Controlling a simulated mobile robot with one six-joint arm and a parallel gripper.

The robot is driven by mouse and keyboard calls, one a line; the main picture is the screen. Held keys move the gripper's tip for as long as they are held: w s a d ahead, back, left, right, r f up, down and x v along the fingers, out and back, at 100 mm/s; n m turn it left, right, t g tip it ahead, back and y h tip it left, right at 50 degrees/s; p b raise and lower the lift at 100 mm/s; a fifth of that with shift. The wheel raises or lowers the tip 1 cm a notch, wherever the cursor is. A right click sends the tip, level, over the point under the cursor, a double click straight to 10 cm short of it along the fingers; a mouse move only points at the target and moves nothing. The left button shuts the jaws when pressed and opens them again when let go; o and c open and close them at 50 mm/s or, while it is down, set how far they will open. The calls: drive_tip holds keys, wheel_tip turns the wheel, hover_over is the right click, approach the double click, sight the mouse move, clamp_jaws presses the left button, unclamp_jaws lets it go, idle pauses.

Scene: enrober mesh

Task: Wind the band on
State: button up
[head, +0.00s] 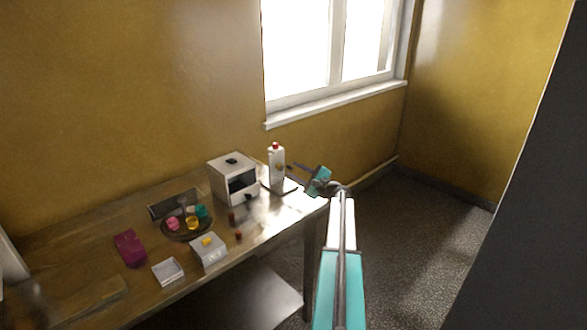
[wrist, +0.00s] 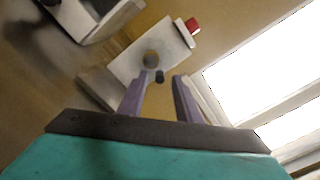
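A white upright unit (head: 277,165) with a red top stands at the table's right end. In the head view my gripper (head: 291,167) is just right of the unit. A white box (head: 226,163) with a dark opening stands left of the unit. I cannot make out a band.
A dark round tray (head: 187,236) holds several coloured pieces. A magenta block (head: 130,248), a white open tray (head: 168,270) and a white box with a yellow piece (head: 208,250) lie on the wooden table (head: 80,236). A window (head: 330,45) is behind. Floor right of the table is clear.

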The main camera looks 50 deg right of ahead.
drive_tip(key=shift+w, duration=0.85)
drive_tip(key=shift+c, duration=0.4)
clamp_jaws()
drive_tip(key=shift+f+m+b, duration=0.2)
drive_tip(key=shift+m+b, duration=0.1)
drive_tip(key=shift+b, duration=0.1)
